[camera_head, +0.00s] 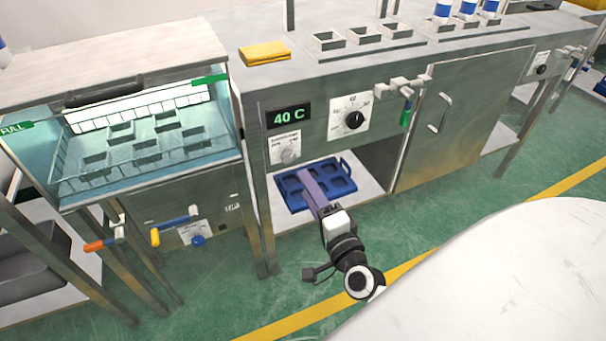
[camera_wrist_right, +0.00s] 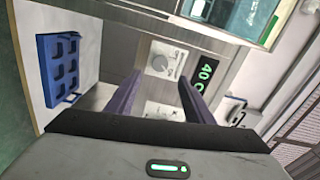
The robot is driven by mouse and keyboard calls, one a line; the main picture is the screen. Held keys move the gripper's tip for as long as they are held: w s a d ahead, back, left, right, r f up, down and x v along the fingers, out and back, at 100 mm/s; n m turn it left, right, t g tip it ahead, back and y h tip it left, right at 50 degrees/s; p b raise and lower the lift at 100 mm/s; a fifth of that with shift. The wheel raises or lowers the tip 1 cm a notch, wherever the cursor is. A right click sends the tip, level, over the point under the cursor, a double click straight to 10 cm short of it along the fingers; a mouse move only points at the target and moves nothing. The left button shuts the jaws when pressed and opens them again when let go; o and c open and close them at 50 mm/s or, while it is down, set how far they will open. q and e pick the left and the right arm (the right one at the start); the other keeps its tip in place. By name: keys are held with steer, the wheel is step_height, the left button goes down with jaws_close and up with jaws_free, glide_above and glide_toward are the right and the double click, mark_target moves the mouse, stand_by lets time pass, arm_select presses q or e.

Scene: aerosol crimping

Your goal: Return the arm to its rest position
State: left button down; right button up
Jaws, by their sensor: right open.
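My right gripper (camera_head: 308,178) reaches toward the open lower compartment of the metal bench in the head view. Its purple fingers overlap the blue tray in the picture. In the wrist view the right gripper (camera_wrist_right: 160,92) is open, with its two fingers apart and nothing between them. The blue tray (camera_head: 344,183) has several square pockets and lies on the white compartment floor. In the wrist view the tray (camera_wrist_right: 62,60) is off to the left, clear of the fingers. My left gripper is in neither view.
The bench front carries a 40 C display (camera_head: 289,116), a dial knob (camera_head: 354,119) and a green-handled valve (camera_head: 406,108). A water bath (camera_head: 150,130) with a wire rack stands at left, with orange and yellow valve handles below. A yellow cloth (camera_head: 265,53) lies on top. Green floor is open in front.

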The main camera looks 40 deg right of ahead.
steer(key=shift+s, duration=0.2)
stand_by(0.4)
steer(key=s+a+n+g+y+p, duration=0.3)
steer(key=s+a+n+y+p, duration=0.25)
steer(key=a+n, duration=0.6)
arm_select(q)
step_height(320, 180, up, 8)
steer(key=p, duration=0.5)
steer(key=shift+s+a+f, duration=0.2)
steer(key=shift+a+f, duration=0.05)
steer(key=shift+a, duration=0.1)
arm_select(e)
steer(key=s+a+f+n+g, duration=0.2)
steer(key=s+a+n, duration=0.1)
steer(key=s+n, duration=0.2)
steer(key=s+a+f+n+g+y, duration=0.1)
steer(key=s+a+f+n+g, duration=0.2)
steer(key=s+n, duration=0.2)
steer(key=shift+s+f+g, duration=0.15)
steer(key=shift+s+g, duration=0.15)
steer(key=shift+s, duration=0.35)
steer(key=shift+y, duration=0.25)
